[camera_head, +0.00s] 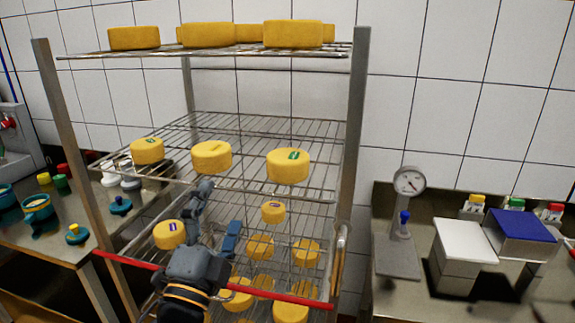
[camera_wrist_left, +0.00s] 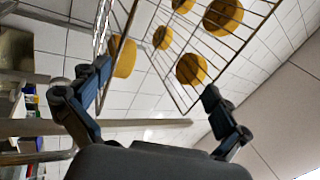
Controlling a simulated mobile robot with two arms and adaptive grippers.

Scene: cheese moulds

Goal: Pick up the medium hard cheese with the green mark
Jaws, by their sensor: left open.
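Two yellow cheeses with green marks are on the rack's middle shelf: a smaller-looking one (camera_head: 147,151) at the left and a larger-looking one (camera_head: 288,167) at the right. I cannot tell for sure which is the medium one. A cheese with a yellowish mark (camera_head: 211,158) sits between them. My left gripper (camera_head: 216,219) is open and empty, in front of the rack and lower in the picture than these cheeses. In the left wrist view its fingers (camera_wrist_left: 158,100) are spread, with cheeses seen from below through shelf wires beyond them. My right gripper is not in view.
The wire rack (camera_head: 355,130) has big cheeses (camera_head: 293,34) on top and purple-marked ones (camera_head: 169,235) lower down. A red bar (camera_head: 285,298) crosses its front low down. A left table (camera_head: 60,244) holds cups; a right counter (camera_head: 400,298) holds a gauge (camera_head: 409,181) and boxes.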

